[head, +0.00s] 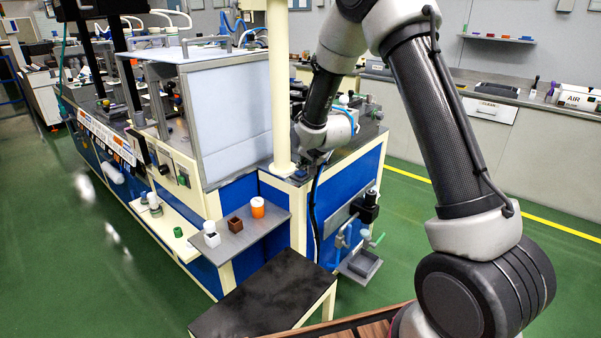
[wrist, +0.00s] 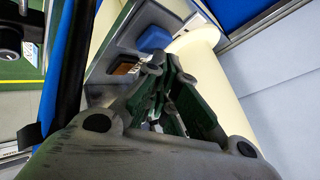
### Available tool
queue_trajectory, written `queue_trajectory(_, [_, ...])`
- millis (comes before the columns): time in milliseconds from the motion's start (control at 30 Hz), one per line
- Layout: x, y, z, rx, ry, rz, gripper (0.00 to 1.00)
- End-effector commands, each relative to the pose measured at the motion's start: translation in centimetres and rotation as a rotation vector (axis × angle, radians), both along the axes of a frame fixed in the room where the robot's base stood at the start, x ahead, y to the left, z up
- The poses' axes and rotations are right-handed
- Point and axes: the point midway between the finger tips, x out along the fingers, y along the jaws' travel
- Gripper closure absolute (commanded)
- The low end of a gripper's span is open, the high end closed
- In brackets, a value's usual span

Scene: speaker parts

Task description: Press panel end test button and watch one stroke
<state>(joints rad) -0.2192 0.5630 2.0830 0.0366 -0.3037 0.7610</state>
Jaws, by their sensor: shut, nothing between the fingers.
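In the wrist view a grey panel carries a square blue button (wrist: 153,40) and a dark amber-brown button (wrist: 125,67) to its lower left. No readable label shows on either button. My gripper (wrist: 163,63) is shut and empty, its tips just below the blue button in the picture. I cannot tell whether the tips touch the button or stand off it. In the head view my wrist is low beside the cream post (head: 281,85) at the near end of the blue machine (head: 240,193). The fingertips are not clear there.
The cream post stands close beside the buttons and my fingers. A grey shelf (head: 265,221) holds a white part (head: 211,236), a brown block (head: 235,224) and an orange cup (head: 257,209). A black-topped stand (head: 262,298) is in front. Green floor is free at left.

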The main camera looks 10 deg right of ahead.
Motion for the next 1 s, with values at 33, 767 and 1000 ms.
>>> queue_trajectory(33, [0.01,0.0,0.01,0.0,0.0,0.0,1.0])
queue_trajectory(767, [0.01,0.0,-0.65,0.0,-0.001,0.0,1.0])
queue_trajectory(1000, [0.0,0.01,-0.96,0.0,0.0,0.0,1.0])
